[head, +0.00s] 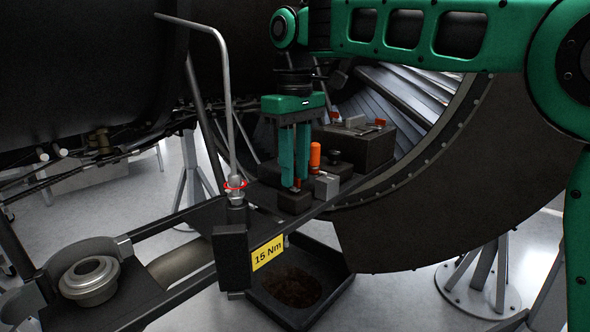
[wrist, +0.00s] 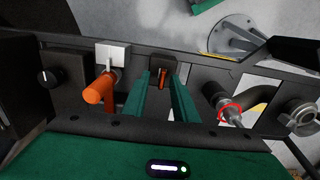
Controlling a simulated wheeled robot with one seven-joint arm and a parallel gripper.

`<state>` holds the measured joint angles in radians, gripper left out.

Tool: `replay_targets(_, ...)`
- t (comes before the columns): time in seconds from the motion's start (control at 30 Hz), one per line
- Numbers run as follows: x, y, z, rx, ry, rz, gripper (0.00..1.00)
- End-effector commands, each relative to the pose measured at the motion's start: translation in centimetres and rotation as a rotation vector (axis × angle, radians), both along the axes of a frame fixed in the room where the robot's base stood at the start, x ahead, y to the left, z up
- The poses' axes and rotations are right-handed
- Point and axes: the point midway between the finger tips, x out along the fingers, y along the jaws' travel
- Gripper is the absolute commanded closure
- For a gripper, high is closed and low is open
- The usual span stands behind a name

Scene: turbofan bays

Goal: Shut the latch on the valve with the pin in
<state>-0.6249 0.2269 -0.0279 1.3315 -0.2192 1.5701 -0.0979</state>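My gripper (head: 296,184) points down over a small black block (head: 294,203) on the dark shelf. In the wrist view its two green fingers (wrist: 162,84) stand apart, with the black block (wrist: 162,62) and its small orange piece (wrist: 162,77) seen between the tips. I cannot tell whether the fingers touch the orange piece. To one side is an orange cylinder handle (head: 315,155) by a grey block (head: 326,187); the handle also shows in the wrist view (wrist: 100,90). No label shows which part is the valve, its pin or its latch.
A fitting with a red ring (head: 235,184) carries a tall bent grey rod (head: 228,90) left of my gripper. A "15 Nm" label (head: 268,252), a black tray (head: 335,262) and a metal ring (head: 90,278) are lower. A dark box (head: 365,150) and engine casing stand behind.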

Motion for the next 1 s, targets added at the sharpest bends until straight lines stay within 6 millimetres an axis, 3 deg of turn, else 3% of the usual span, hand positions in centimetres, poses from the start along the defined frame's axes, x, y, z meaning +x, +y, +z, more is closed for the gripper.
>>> replay_targets(0.17, 0.0, 0.1, 0.7, 0.0, 0.0, 0.001, 0.74)
replay_targets(0.6, 0.2, 0.0, 6.6, 0.001, 0.0, 0.0, 0.74)
replay_targets(1.0, 0.2, -0.1, 7.4, 0.001, 0.002, 0.0, 0.74)
